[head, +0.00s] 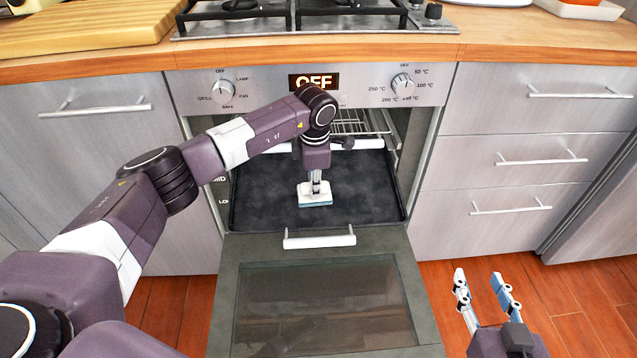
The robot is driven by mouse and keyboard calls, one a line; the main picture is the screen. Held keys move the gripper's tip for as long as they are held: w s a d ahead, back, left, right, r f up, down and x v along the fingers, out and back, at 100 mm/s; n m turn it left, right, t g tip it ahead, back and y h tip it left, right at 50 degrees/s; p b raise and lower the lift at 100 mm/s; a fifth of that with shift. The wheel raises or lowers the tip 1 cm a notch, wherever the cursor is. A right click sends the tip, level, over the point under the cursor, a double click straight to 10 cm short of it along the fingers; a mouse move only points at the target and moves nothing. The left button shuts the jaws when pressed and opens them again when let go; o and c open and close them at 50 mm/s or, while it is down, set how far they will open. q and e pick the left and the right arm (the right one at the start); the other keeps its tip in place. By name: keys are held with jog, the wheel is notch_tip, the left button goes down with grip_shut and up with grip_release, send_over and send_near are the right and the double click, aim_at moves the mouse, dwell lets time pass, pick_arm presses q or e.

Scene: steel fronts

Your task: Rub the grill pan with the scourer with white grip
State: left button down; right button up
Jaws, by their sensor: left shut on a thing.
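The grill pan (360,200) is a dark, shallow tray lying level in the opening of the oven. The scourer (314,199) has a white grip on top and a blue-grey pad below. My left gripper (315,184) points down over the middle of the pan and is shut on the scourer's white grip. The scourer's pad appears to rest on the pan's floor, though exact contact is hard to tell. My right gripper (484,282) is open and empty, low at the right, away from the pan.
The oven door (320,300) is folded down in front, with a white handle. A wire rack (362,122) shows behind my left wrist. Steel drawers (525,160) flank the oven. The wooden counter above holds a hob (310,20) and a cutting board (80,27).

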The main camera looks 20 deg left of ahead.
aim_at(299, 192)
pick_arm(q)
jog(key=shift+s+a+p, duration=0.2)
jog(key=shift+a, duration=0.25)
jog(key=shift+s+a+p, duration=0.15)
jog(key=shift+s+a, duration=0.05)
jog(key=shift+a, duration=0.25)
pick_arm(e)
jog(key=shift+s+d+f+g+h, duration=0.2)
jog(key=shift+s+f+g, duration=0.15)
jog(key=shift+f, duration=0.3)
jog(key=shift+s+d+f+g+h, duration=0.15)
jog(key=shift+s+f+g, duration=0.2)
jog(key=shift+f, duration=0.25)
jog(key=shift+s+d+f+g+h, duration=0.1)
jog(key=shift+s+d+f+g, duration=0.2)
jog(key=shift+f, duration=0.35)
